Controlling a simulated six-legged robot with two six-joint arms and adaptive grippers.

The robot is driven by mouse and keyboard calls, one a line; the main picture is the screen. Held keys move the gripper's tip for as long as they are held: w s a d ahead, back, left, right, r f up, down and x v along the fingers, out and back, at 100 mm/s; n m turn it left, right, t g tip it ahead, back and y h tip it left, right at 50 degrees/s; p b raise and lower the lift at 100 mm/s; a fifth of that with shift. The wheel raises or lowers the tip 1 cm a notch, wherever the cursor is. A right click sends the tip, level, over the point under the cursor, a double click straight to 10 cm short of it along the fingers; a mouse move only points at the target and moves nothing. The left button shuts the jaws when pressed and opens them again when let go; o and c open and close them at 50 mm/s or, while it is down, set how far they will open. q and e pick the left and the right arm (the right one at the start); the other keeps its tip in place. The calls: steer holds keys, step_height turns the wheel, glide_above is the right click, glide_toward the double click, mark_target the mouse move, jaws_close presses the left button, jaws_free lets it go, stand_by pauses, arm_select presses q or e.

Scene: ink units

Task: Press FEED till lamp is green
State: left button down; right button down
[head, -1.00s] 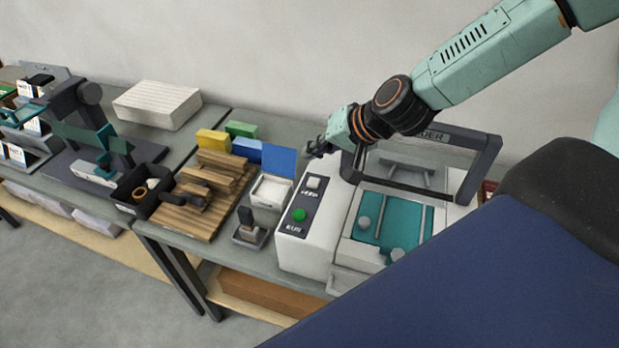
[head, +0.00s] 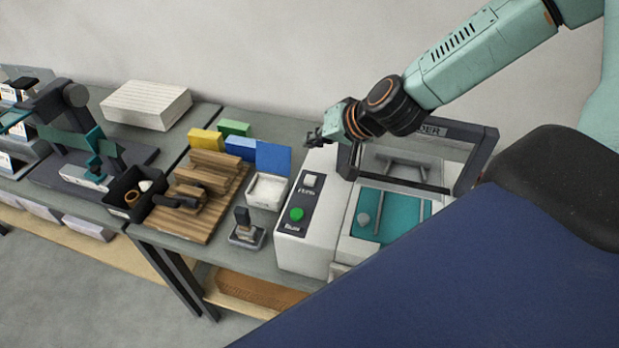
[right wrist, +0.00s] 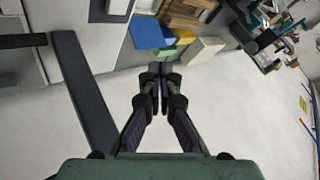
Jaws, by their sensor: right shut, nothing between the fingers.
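The white feeder machine (head: 325,238) stands on the bench, with a dark control strip (head: 301,203) on its top. The strip bears a white square button (head: 309,181), whose small label seems to read FEED. Nearer the front is a round green light or button (head: 297,214), with another label below it. My right gripper (head: 314,137) is above and behind the white button, clear of it. Its fingers are together and empty, as the right wrist view (right wrist: 160,72) also shows. My left gripper is out of view.
A dark frame (head: 478,165) arches over the machine's teal bed (head: 395,213). Left of the machine are an open white box (head: 268,190) with a blue lid, a small stamp-like tool (head: 245,230) and wooden blocks (head: 205,178). The wall is behind.

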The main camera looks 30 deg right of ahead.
steer(key=f, duration=0.2)
steer(key=b, duration=0.4)
glide_above(314, 181)
step_height(314, 181, down, 4)
steer(key=shift+w+f, duration=0.1)
steer(key=shift+w, duration=0.05)
steer(key=shift+a+f+b, duration=0.1)
steer(key=shift+f+b, duration=0.65)
steer(key=shift+b, duration=0.2)
steer(key=shift+f, duration=0.1)
stand_by(0.3)
